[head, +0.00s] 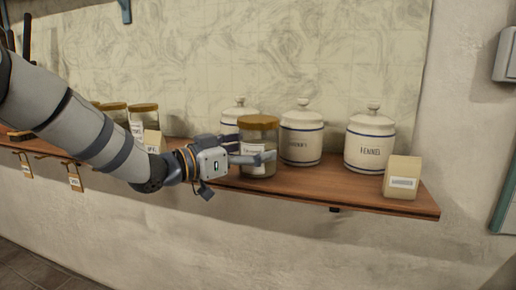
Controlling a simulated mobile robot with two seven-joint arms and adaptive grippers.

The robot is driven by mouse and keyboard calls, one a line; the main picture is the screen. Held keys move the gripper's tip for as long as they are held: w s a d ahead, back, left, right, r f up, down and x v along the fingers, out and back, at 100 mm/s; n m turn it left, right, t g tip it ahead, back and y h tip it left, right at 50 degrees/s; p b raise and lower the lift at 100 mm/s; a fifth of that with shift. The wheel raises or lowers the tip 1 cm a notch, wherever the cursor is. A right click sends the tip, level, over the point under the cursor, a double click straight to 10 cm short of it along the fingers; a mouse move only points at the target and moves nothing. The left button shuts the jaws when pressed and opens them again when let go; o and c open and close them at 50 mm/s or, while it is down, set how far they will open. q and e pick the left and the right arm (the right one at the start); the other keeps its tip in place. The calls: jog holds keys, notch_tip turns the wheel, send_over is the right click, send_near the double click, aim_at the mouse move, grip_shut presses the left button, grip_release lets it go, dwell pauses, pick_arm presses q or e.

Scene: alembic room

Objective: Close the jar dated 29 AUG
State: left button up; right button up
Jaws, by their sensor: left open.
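A glass jar (259,137) with a brown lid (258,121) stands upright on the wooden shelf, in front of the white canisters. The lid sits on top of the jar; I cannot tell whether it is tight. A white label on the jar is partly hidden by my fingers and I cannot read a date on it. My left gripper (267,153) reaches in from the left with its fingers open at the jar's front. I cannot tell whether they touch the glass. Similar lidded jars (144,116) stand further left, partly hidden by my arm. My right gripper is out of view.
White lidded canisters stand behind and right: one behind the jar (236,107), one beside it (301,134), one marked FENNEL (369,142). A tan block with a label (402,177) is near the right end of the shelf (340,187). Tags hang below the shelf at left.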

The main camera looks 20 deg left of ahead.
pick_arm(q)
jog(key=v, duration=1)
jog(key=shift+s, duration=0.2)
jog(key=shift+a, duration=0.1)
